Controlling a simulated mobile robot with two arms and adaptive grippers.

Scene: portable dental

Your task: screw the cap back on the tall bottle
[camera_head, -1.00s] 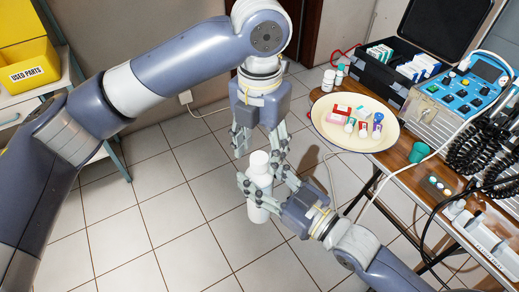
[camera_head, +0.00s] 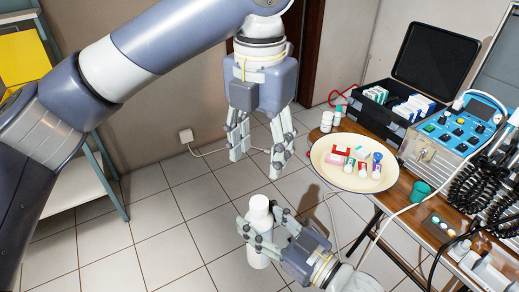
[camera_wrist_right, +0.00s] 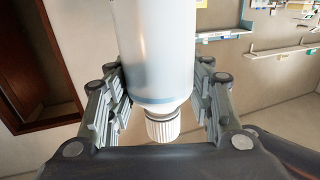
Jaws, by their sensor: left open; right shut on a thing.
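The tall bottle (camera_head: 257,250) is white and stands upright in the air over the floor. My right gripper (camera_head: 258,230) is shut on its body from the right. The white cap (camera_head: 259,203) sits on the bottle's top. In the right wrist view the bottle (camera_wrist_right: 155,50) hangs between my fingers, and the ribbed cap (camera_wrist_right: 163,126) is in line with its neck; how tight it is cannot be told. My left gripper (camera_head: 257,165) points down above the cap, open and empty, with a clear gap between its fingertips and the cap.
At right, a wooden table (camera_head: 405,190) holds a cream tray (camera_head: 325,172) with small bottles and boxes, an open black case (camera_head: 376,115), a blue device (camera_head: 460,130) and a green cup (camera_head: 420,191). A shelf (camera_head: 75,185) stands at left. The tiled floor between is clear.

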